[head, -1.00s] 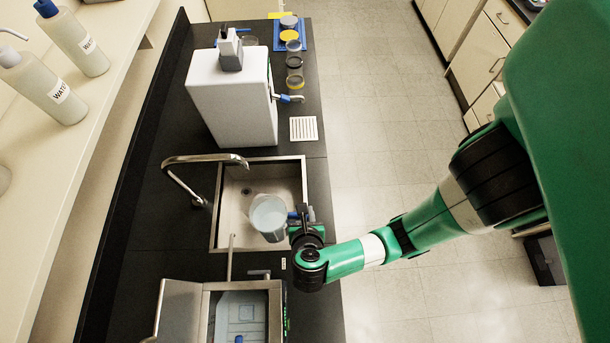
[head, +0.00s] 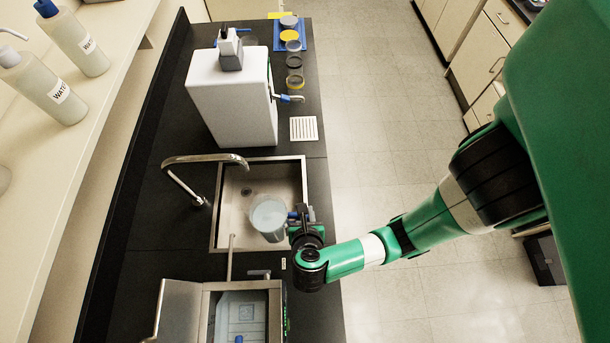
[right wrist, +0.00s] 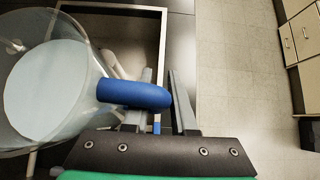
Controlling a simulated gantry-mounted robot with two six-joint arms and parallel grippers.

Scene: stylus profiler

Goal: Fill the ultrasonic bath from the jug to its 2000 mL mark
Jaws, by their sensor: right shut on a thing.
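The clear jug (head: 268,218) holds pale liquid and is held over the front part of the sink. In the right wrist view the jug (right wrist: 48,90) fills the left side, with its blue handle (right wrist: 135,95) between the fingers. My right gripper (head: 300,213) is shut on that handle; its fingers also show in the right wrist view (right wrist: 160,108). The jug looks near upright. The ultrasonic bath (head: 245,293) stands at the bottom of the head view, lid open to the left, with a pale basket inside. Its 2000 mL mark cannot be made out. My left gripper is out of view.
The steel sink (head: 288,172) has a curved faucet (head: 185,160) on its left. A white instrument (head: 228,100) stands behind it. A thin spout or pipe (head: 230,258) rises between sink and bath. Bottles (head: 55,88) stand on the left shelf.

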